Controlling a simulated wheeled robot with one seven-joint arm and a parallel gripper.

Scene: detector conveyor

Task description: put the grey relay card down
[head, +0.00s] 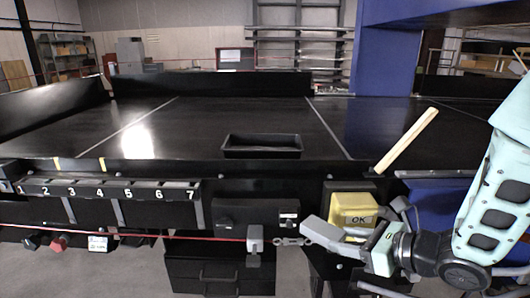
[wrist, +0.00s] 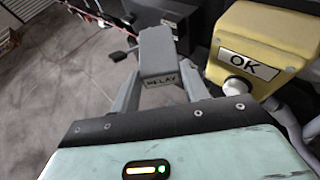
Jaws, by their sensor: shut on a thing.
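The grey relay card (wrist: 157,52) is a grey block with a RELAY label, held between the two fingers of my gripper (wrist: 158,88) in the wrist view. In the head view, the card (head: 320,231) and my gripper (head: 345,240) are at the lower right, in front of the dark conveyor front. My gripper is shut on the card, and the card is held in the air, apart from any surface that I can make out. The fingers partly overlap with the card in the head view.
A yellow OK box (head: 352,210) stands close to my gripper. A red rope (head: 200,237) with a grey clip (head: 254,238) crosses left of it. A numbered rack (head: 110,190) is at left. An open black tray (head: 262,152) sits on the mostly clear conveyor (head: 220,115).

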